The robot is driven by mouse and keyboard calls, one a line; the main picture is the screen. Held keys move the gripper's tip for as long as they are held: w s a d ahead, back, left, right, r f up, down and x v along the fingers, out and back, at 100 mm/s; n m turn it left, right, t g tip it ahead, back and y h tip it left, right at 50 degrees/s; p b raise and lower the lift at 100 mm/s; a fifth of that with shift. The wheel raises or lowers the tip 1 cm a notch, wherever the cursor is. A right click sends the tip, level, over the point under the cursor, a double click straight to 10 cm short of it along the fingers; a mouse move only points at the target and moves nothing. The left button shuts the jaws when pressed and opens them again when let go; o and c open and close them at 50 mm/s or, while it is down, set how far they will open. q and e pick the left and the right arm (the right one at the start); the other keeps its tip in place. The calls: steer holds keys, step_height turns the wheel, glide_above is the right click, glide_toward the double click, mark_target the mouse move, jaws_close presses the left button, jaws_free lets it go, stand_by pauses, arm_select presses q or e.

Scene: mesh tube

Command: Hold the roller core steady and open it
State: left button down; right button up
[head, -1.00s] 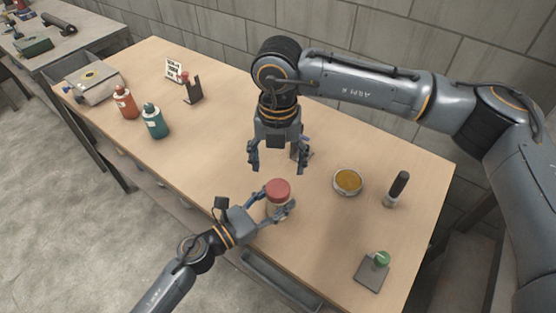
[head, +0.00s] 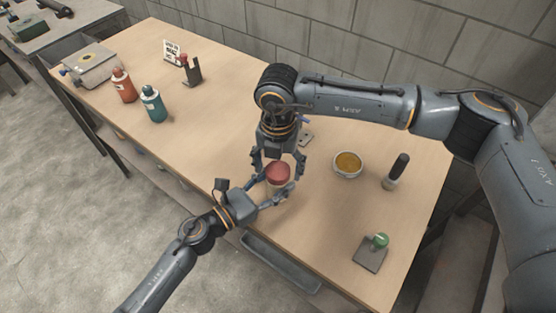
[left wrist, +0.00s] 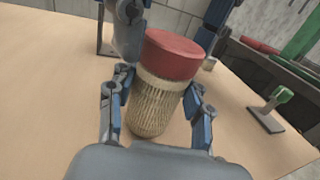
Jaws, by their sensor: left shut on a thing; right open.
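The roller core is a tan mesh tube (left wrist: 153,106) with a red cap (head: 278,174). It stands on the table near its front edge; the cap also shows in the left wrist view (left wrist: 174,54). My left gripper (head: 273,192) is shut on the mesh body below the cap, with one finger on each side in the left wrist view (left wrist: 160,92). My right gripper (head: 279,167) is open above the core, pointing down, its fingers on either side of the red cap. Whether they touch the cap I cannot tell.
A round dish of amber material (head: 348,164) and a black-handled tool (head: 397,170) stand to the right. A green-knobbed stand (head: 371,252) is at the front right. Orange (head: 123,85) and teal (head: 153,104) bottles stand left.

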steer(key=shift+c, duration=0.2)
steer(key=c, duration=1.2)
steer(key=shift+o, duration=0.2)
steer(key=n, duration=0.5)
steer(key=shift+n, duration=0.4)
steer(key=n, duration=0.3)
steer(key=shift+n, duration=0.4)
steer(key=n, duration=0.3)
steer(key=shift+n, duration=0.4)
steer(key=n, duration=0.3)
steer(key=shift+n, duration=0.3)
steer(key=n, duration=0.4)
steer(key=shift+r, duration=0.1)
steer(key=n, duration=0.3)
steer(key=shift+n, duration=0.4)
steer(key=n, duration=0.3)
steer(key=shift+n, duration=0.4)
